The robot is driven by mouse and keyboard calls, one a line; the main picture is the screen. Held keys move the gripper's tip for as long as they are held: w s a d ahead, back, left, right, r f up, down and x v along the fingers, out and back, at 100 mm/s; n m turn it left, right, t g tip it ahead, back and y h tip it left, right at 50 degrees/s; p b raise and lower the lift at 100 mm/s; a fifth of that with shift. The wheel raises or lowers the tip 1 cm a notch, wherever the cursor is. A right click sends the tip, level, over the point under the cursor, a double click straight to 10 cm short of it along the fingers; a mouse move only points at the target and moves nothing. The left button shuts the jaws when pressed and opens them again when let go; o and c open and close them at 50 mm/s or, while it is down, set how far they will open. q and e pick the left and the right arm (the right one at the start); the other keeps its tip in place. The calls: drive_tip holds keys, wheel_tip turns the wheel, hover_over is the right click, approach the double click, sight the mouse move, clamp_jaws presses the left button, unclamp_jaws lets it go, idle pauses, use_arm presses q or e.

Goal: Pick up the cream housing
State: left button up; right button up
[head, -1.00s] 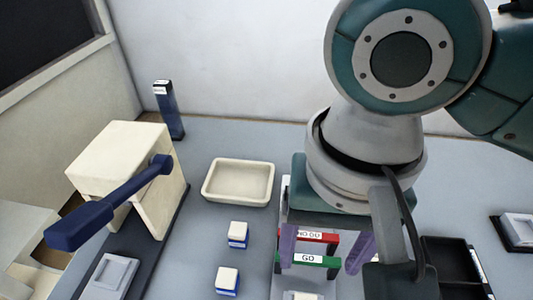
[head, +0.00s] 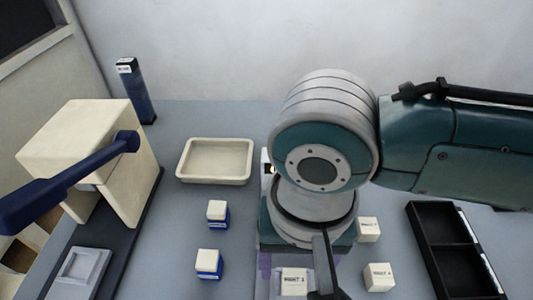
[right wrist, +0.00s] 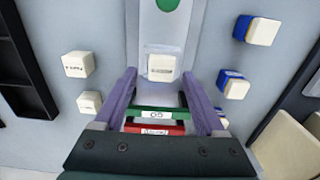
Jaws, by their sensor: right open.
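A cream housing (right wrist: 161,67) with a small dark label sits on a pale grey gauge plate (right wrist: 163,26) in the right wrist view. It also shows in the head view (head: 294,281), just in front of my right wrist. My right gripper (right wrist: 160,76) is open, its two purple fingers pointing toward this housing with their tips near its left and right sides. In the head view my wrist hides most of the fingers. My left gripper is not in view.
Two labelled cream blocks (head: 368,229) (head: 378,277) lie right of the gauge. Two cream-and-blue blocks (head: 217,211) (head: 208,262) stand left. Green GO bar (right wrist: 155,113).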

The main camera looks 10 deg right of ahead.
clamp_jaws()
idle(0.5)
